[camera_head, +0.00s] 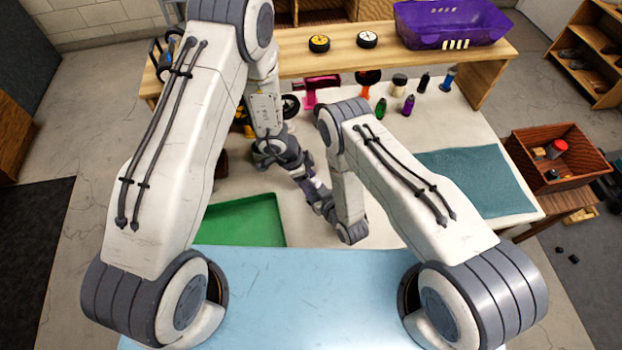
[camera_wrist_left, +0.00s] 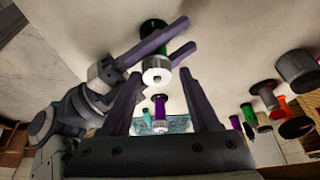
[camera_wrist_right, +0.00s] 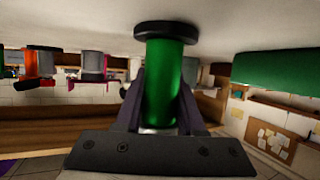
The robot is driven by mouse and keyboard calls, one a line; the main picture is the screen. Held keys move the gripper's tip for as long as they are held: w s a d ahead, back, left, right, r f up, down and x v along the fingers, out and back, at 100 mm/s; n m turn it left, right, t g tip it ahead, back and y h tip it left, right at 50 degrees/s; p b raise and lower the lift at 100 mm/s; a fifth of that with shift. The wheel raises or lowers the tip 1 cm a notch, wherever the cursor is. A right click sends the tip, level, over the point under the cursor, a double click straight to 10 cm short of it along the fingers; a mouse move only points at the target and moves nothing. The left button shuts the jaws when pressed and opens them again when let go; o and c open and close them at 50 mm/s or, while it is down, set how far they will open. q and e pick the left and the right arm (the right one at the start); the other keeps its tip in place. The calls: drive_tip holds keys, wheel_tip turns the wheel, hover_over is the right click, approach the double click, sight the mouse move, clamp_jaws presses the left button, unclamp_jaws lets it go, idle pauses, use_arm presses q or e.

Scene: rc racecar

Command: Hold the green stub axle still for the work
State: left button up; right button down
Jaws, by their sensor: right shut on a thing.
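The green stub axle (camera_wrist_right: 165,85) stands between the fingers of my right gripper (camera_wrist_right: 162,100), which is shut on it. Its dark flange shows at the top and a pale end lies low between the fingers. In the left wrist view the axle (camera_wrist_left: 155,50) shows its silver ring end with a hole toward my left gripper (camera_wrist_left: 161,78). My left gripper is open and empty, its fingertips apart just short of that end. In the head view my left gripper (camera_head: 303,175) meets the right one above the white table, and the axle between them is hidden.
A green tray (camera_head: 268,222) lies at the table's front left and a teal mat (camera_head: 480,180) at the right. Several coloured parts, including a purple one (camera_head: 408,105), stand at the back. A purple bin (camera_head: 450,25) and two wheels (camera_head: 319,43) sit on the shelf behind.

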use_arm(q)
drive_tip(key=shift+s, duration=0.25)
drive_tip(key=v, duration=0.8)
drive_tip(key=shift+w, duration=0.2)
drive_tip(key=w+r+m+g+y, duration=0.1)
drive_tip(key=w+r+m+g, duration=0.3)
drive_tip(key=m, duration=0.8)
drive_tip(key=x, duration=1.2)
drive_tip(key=shift+w+a+f, duration=0.1)
drive_tip(key=shift+w+f, duration=0.1)
drive_tip(key=shift+w, duration=0.05)
